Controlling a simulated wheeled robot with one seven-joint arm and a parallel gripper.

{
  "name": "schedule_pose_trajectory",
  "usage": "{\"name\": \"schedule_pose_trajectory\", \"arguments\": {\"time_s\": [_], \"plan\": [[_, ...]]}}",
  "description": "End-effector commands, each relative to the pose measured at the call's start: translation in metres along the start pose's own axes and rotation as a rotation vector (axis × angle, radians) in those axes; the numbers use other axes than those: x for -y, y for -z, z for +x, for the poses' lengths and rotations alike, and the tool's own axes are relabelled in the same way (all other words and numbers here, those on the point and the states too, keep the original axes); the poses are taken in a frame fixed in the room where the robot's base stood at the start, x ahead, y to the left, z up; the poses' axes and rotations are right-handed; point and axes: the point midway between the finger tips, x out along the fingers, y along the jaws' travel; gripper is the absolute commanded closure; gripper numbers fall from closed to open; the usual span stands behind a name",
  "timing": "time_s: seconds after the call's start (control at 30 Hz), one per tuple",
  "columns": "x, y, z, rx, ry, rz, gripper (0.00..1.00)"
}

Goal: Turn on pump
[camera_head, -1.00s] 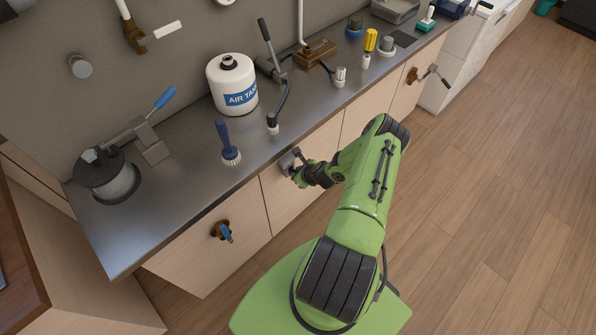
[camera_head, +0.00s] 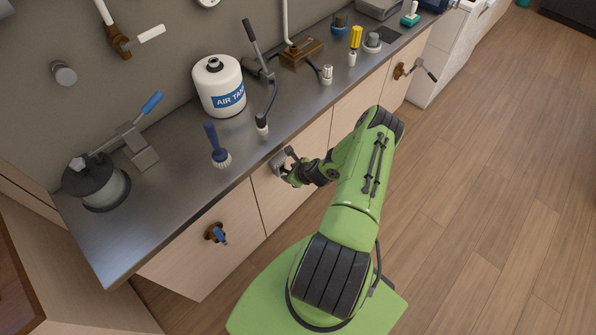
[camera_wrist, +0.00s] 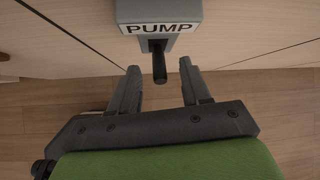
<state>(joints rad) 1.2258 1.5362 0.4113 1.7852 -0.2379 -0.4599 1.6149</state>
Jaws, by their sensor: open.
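The pump switch, a grey box labelled PUMP (camera_wrist: 160,15), is mounted on the cabinet front. Its dark lever (camera_wrist: 159,62) points down toward my gripper in the wrist view. In the head view the grey box (camera_head: 281,160) shows just below the counter edge. My gripper (camera_wrist: 160,72) is open, with one finger on each side of the lever's lower end and a gap on both sides. In the head view my gripper (camera_head: 284,176) is at the box, and its fingers partly cover the lever there.
The metal counter (camera_head: 190,180) runs above the switch. It carries an air tank (camera_head: 220,87), a blue brush (camera_head: 217,146) and a hand pump lever (camera_head: 254,50). A blue-handled valve (camera_head: 217,233) sits on the cabinet to the left. The wooden floor (camera_head: 480,200) at right is clear.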

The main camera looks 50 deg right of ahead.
Motion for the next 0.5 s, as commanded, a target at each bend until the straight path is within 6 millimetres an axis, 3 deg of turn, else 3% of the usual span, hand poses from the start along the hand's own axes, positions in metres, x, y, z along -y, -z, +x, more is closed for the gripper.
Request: {"name": "schedule_pose_trajectory", "arguments": {"time_s": [0.3,0.5], "plan": [[0.002,-0.001,-0.093,-0.002,0.003,0.004,0.53],[0.001,-0.001,-0.131,-0.001,0.003,0.002,0.53]]}}
